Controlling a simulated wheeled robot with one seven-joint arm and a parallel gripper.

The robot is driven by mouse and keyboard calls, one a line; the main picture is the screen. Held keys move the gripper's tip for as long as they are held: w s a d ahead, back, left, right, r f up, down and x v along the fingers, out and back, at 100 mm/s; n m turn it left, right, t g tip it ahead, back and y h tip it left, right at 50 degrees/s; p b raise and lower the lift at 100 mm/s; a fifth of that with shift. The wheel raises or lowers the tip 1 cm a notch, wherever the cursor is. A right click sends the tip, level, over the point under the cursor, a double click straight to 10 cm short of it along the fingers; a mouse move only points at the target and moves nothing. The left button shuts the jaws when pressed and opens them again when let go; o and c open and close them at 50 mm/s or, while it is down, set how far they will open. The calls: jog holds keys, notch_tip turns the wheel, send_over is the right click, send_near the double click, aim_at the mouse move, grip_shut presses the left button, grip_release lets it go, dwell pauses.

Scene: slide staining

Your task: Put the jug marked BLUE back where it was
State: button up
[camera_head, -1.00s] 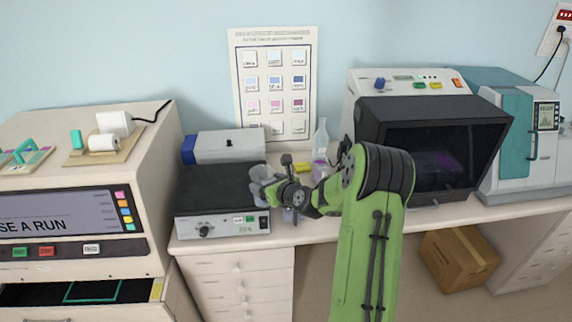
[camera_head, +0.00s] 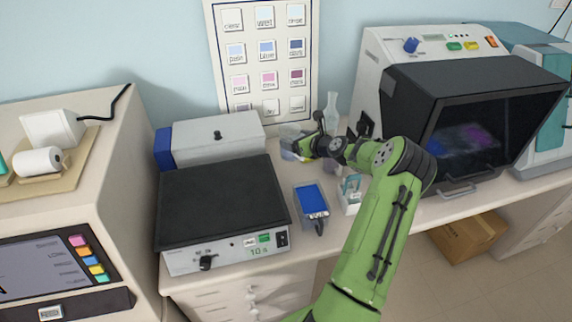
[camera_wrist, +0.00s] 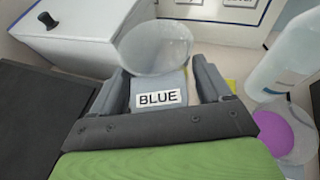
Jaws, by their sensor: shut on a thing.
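The jug marked BLUE (camera_wrist: 158,78) is a clear, pale vessel with a round rim and a white label reading BLUE. It fills the middle of the wrist view, between the two dark fingers. My gripper (camera_wrist: 163,88) is shut on it. In the head view my gripper (camera_head: 300,146) is at the back of the bench, and the jug (camera_head: 289,147) shows partly at its left end. I cannot tell whether the jug's base touches the bench.
A clear bottle (camera_head: 331,113) stands just right of my gripper. A vessel with purple liquid (camera_wrist: 272,131) is close by. A grey box (camera_head: 212,143) and black-topped hotplate (camera_head: 220,200) are left. A blue tray (camera_head: 311,199) and a small white holder (camera_head: 350,197) stand in front.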

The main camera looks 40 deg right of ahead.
aim_at(296, 156)
notch_tip(296, 156, down, 7)
jog(key=shift+f, duration=0.1)
jog(key=shift+f, duration=0.2)
jog(key=o, duration=1.2)
jog(key=shift+o, duration=0.2)
jog(key=shift+r, duration=0.2)
jog(key=v, duration=1.2)
